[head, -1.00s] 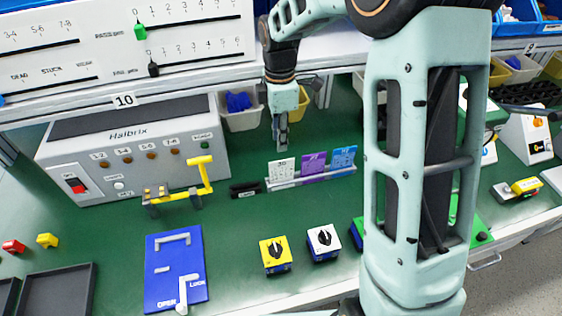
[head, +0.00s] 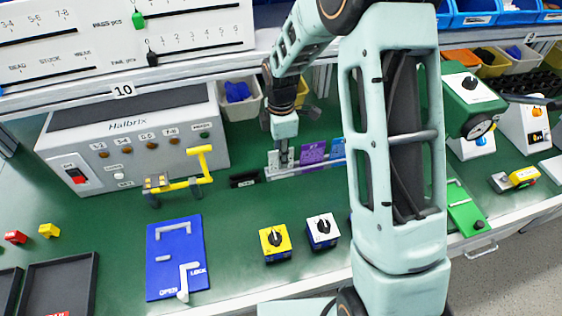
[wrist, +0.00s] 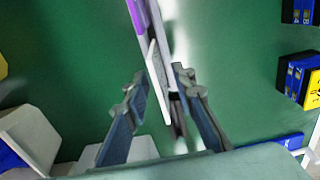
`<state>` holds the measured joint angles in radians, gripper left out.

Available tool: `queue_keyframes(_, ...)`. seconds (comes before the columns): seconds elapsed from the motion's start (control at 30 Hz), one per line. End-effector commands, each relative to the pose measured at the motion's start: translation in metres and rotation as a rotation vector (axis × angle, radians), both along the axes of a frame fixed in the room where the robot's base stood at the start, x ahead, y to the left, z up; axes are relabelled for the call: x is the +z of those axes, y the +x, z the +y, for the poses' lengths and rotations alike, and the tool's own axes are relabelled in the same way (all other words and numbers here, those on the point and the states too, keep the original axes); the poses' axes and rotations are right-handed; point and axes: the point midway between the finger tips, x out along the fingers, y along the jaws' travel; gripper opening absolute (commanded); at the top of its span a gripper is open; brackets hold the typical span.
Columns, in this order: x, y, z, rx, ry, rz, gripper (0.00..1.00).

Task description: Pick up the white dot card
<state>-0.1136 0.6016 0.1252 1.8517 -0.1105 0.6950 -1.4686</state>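The white dot card (head: 271,161) stands upright in the slotted rack at the left end of the card row, partly hidden behind my gripper in the head view. My gripper (head: 284,163) is lowered over it, pointing down. In the wrist view my gripper (wrist: 161,82) is open, with one finger on each side of the white card (wrist: 157,80). Gaps show between the fingers and the card, narrower on the right. The dots on the card cannot be made out.
A purple card (head: 313,154) and a blue card (head: 338,148) stand just right in the same rack. A small black block (head: 244,179) lies left of it. Yellow (head: 275,243) and white (head: 322,231) rotary switches sit in front. Green table is clear between.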

Motion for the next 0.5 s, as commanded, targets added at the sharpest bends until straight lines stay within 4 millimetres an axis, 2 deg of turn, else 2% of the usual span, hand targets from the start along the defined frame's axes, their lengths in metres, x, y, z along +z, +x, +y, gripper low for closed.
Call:
queue_keyframes(0.1,0.0003,0.0000,0.0000,0.000,0.000,0.000,0.23)
queue_keyframes(0.3,0.0005,0.0000,-0.0001,0.000,0.000,0.000,0.01)
queue_keyframes(0.5,0.0007,0.0001,-0.0001,0.000,0.000,0.000,0.00)
